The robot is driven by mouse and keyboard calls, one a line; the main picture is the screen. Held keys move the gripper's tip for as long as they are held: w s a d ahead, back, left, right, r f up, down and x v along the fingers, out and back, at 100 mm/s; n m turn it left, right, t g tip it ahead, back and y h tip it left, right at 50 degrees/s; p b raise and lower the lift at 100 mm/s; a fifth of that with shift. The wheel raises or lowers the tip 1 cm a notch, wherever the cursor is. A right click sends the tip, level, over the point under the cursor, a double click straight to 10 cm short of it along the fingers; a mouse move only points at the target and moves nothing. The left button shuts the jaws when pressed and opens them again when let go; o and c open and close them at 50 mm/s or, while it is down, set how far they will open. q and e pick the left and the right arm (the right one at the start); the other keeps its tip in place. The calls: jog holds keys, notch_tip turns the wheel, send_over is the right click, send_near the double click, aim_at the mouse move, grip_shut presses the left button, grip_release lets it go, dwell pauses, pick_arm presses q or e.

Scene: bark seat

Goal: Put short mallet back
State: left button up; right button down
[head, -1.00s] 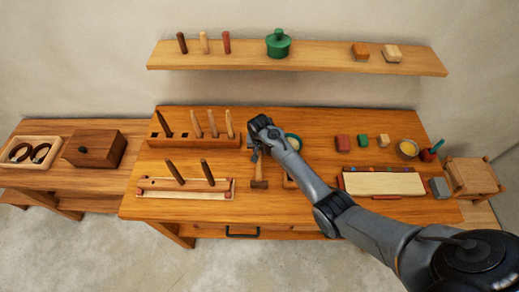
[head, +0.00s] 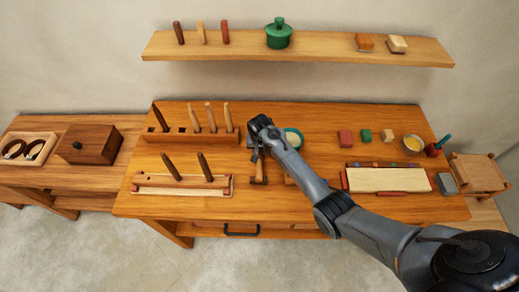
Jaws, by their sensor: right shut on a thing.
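My right gripper (head: 254,154) is over the middle of the workbench, pointing down and shut on the upper part of a small wooden mallet (head: 259,174). The mallet looks roughly upright in the picture, with its brown head at the lower end. My wrist hides its top, and I cannot tell whether it touches the bench. Another wooden piece (head: 290,181) shows just right of it, mostly hidden by my forearm. My left gripper is not in view.
A wooden tool block (head: 180,139) with several upright handles stands left of the gripper. A low rack (head: 155,187) with two dark handles lies in front of it. A green-rimmed bowl (head: 295,135) is behind my arm. Coloured blocks (head: 346,138) and a pale board (head: 388,180) are at right.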

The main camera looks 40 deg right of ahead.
jog(key=shift+f, duration=0.2)
dwell(0.4)
jog(key=c, duration=0.8)
grip_release()
jog(key=shift+f, duration=0.1)
jog(key=r, duration=0.3)
jog(key=s+r, duration=0.1)
jog(key=r, duration=0.3)
jog(key=a+r, duration=0.1)
jog(key=r, duration=0.2)
jog(key=shift+s+a+r+p, duration=0.1)
jog(key=shift+s+r+p, duration=0.1)
jog(key=shift+r+p, duration=0.2)
